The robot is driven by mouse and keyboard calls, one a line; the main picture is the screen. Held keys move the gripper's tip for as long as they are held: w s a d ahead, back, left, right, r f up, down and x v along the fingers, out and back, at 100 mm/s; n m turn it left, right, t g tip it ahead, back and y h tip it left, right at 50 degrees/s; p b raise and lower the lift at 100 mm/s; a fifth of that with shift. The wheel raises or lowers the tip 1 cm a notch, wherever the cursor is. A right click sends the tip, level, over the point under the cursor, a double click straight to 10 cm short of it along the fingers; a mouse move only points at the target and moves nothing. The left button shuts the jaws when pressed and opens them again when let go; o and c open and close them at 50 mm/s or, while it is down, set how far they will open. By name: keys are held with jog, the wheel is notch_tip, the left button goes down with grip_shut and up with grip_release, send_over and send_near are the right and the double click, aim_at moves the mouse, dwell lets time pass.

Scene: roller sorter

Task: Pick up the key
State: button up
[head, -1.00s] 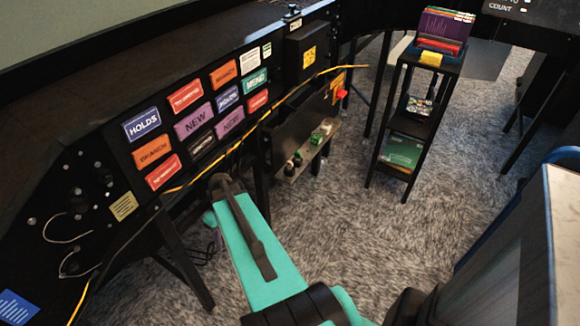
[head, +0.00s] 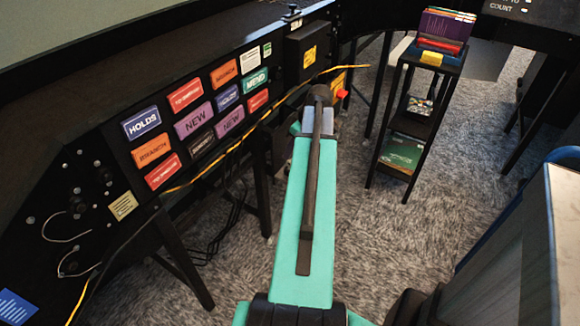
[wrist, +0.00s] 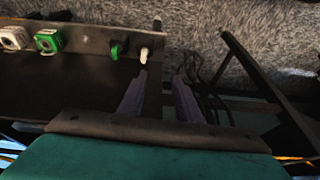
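No thing is clearly recognisable as the key. In the wrist view, a small green-topped piece (wrist: 118,48) and a small white piece (wrist: 145,54) sit side by side near the right end of a dark ledge (wrist: 90,42). Either could be the key; I cannot tell. My gripper (wrist: 161,76) is open, its two purple-grey fingers apart with nothing visible between them.
A green-and-white fitting (wrist: 48,41) and a white fitting (wrist: 14,38) are farther left on the ledge. A yellow cable (head: 215,160) runs along the black panel of coloured labels (head: 195,122). A black shelf stand (head: 405,125) stands right of my arm. Carpet lies beneath.

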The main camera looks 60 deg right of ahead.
jog(key=shift+h, duration=0.3)
jog(key=s+d+r, duration=0.3)
jog(key=shift+r, duration=0.2)
jog(key=x, duration=0.8)
jog(key=shift+w+f, duration=0.25)
jog(key=shift+f, duration=0.1)
jog(key=shift+p+x, duration=0.5)
jog(key=shift+x, duration=2)
jog(key=shift+d, duration=0.1)
grip_shut()
